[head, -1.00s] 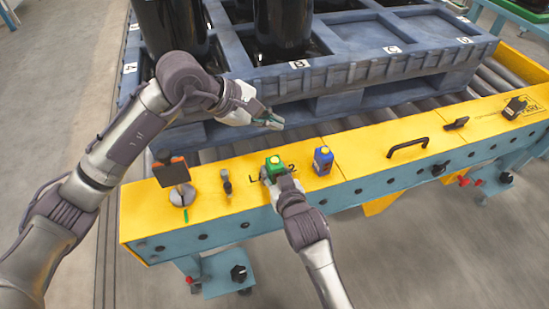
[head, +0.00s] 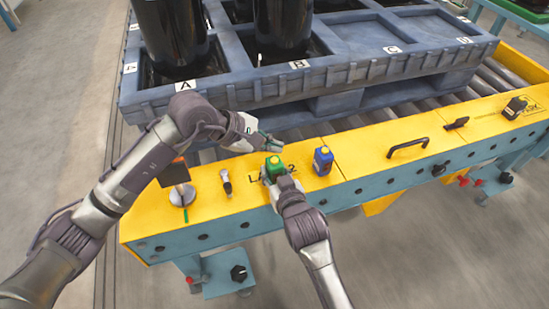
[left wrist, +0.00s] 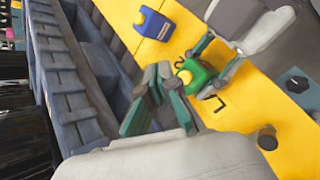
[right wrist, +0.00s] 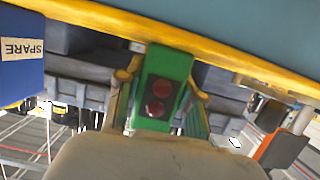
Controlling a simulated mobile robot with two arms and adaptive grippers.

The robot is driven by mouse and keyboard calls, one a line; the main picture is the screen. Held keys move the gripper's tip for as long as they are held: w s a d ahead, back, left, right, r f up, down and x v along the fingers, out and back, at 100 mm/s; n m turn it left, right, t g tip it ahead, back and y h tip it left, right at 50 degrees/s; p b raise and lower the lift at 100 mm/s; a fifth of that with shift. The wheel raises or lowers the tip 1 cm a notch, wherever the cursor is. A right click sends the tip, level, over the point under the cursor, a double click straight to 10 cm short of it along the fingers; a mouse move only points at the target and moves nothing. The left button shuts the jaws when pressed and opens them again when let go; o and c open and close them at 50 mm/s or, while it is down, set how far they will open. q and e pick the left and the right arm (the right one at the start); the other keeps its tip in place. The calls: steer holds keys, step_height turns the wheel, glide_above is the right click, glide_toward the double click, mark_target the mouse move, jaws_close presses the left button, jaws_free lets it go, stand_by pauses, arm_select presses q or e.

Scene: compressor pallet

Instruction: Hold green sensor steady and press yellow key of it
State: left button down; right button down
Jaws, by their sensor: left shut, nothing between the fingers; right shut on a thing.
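The green sensor (head: 273,167) stands on the yellow beam with its yellow key (head: 275,160) on top. The key also shows in the left wrist view (left wrist: 185,77). My right gripper (head: 272,178) is shut on the sensor from the near side. In the right wrist view the green body (right wrist: 160,85), with two round red lenses, sits between the fingers. My left gripper (head: 277,145) is shut and empty, above and just behind the sensor, apart from the key. In the left wrist view its fingers (left wrist: 165,97) are together beside the sensor.
A blue sensor with a yellow top (head: 323,160) stands just right of the green one. A metal fitting (head: 226,182) and a round-based stand (head: 182,195) are to the left. A black handle (head: 408,148) is farther right. The blue pallet (head: 350,75) lies behind.

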mark_target(272, 161)
arm_select(q)
steer(key=shift+f, duration=0.75)
stand_by(0.9)
steer(key=shift+f, duration=0.4)
steer(key=shift+f, duration=0.5)
stand_by(0.5)
steer(key=shift+r, duration=0.9)
steer(key=shift+r, duration=2.5)
